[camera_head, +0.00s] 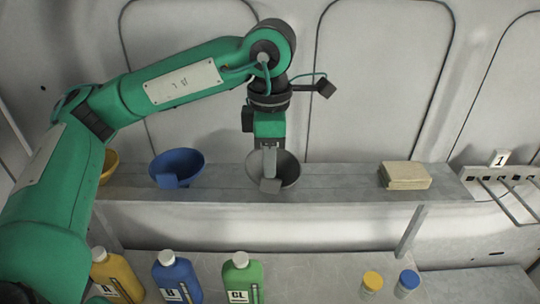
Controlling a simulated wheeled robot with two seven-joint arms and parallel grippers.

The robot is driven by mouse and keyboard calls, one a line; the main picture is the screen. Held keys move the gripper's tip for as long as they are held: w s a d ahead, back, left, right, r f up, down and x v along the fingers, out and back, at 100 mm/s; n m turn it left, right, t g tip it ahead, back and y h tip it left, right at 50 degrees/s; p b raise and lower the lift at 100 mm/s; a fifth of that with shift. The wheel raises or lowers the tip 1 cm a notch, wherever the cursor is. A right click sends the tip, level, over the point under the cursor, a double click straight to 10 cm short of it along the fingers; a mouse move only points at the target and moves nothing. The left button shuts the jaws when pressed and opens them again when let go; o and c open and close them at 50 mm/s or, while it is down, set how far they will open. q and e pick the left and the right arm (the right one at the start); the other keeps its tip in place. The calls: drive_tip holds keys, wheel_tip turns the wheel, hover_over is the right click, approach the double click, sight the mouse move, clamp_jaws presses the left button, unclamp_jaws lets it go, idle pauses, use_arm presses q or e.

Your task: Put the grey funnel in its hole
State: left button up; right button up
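The grey funnel (289,168) is at the grey shelf (340,188), right of the blue funnel (180,163), with its bowl facing up. A small grey tab (271,186) shows at its front. My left gripper (269,172) points down from above, its grey fingers overlapping the funnel's left front near the tab. I see the fingers edge-on, so I cannot tell whether they are closed on it. The funnel's lower part and any hole under it are hidden. My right gripper is not in view.
A yellow funnel (108,164) is partly behind my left arm. A beige block (404,175) lies on the shelf's right. Yellow (115,278), blue (177,280) and green (242,278) bottles stand below, with two small capped jars (371,283) (406,283). A rack (505,185) is far right.

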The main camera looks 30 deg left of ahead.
use_arm(q)
drive_tip(key=shift+r, duration=0.15)
drive_tip(key=shift+r+p, duration=0.25)
drive_tip(key=shift+p, duration=0.15)
drive_tip(key=shift+r, duration=0.25)
wheel_tip(320, 180, up, 12)
drive_tip(key=b, duration=0.2)
drive_tip(key=shift+f, duration=0.25)
idle(0.3)
